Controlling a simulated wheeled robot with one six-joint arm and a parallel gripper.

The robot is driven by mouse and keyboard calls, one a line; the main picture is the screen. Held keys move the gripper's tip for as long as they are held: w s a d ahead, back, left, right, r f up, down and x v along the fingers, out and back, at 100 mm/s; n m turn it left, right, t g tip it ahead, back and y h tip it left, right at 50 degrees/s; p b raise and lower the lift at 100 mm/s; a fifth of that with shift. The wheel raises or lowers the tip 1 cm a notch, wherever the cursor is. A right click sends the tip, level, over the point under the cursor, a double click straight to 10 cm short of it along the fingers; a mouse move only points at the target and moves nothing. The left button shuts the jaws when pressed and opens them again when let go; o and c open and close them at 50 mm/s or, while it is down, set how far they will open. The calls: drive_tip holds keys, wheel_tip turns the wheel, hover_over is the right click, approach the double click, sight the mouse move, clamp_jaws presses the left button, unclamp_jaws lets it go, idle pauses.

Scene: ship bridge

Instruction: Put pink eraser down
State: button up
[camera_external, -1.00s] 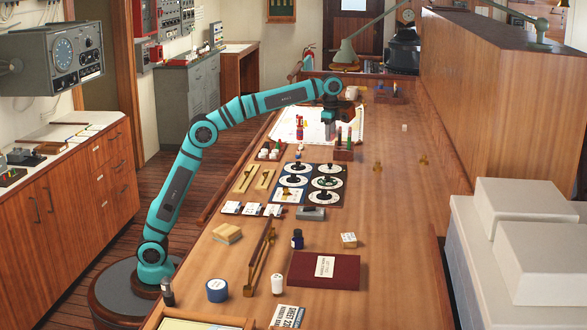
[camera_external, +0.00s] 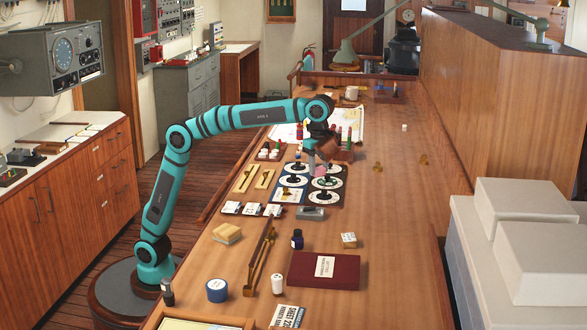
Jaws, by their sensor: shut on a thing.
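My gripper (camera_external: 320,160) points down over the far right part of the board with round dials (camera_external: 341,199). It is shut on the pink eraser (camera_external: 321,171), which shows as a small pinkish patch at the fingertips. The eraser is small here, and I cannot tell whether it touches the board or hangs just above it. The far right dial is partly hidden behind the gripper and eraser.
A grey stapler-like block (camera_external: 310,213) sits just in front of the board. The table (camera_external: 395,215) to the right is mostly clear.

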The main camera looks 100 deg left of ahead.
drive_tip(key=s+d+m, duration=0.2)
drive_tip(key=s+d, duration=0.3)
drive_tip(key=d, duration=0.8)
drive_tip(key=m, duration=0.7)
hover_over(212, 268)
wheel_tip(212, 268, down, 10)
drive_tip(key=shift+s+a+f, duration=0.1)
drive_tip(key=shift+a+f, duration=0.05)
drive_tip(key=shift+f, duration=2.5)
drive_tip(key=o, duration=1)
drive_tip(key=shift+f, duration=0.15)
drive_tip(key=shift+c, duration=0.2)
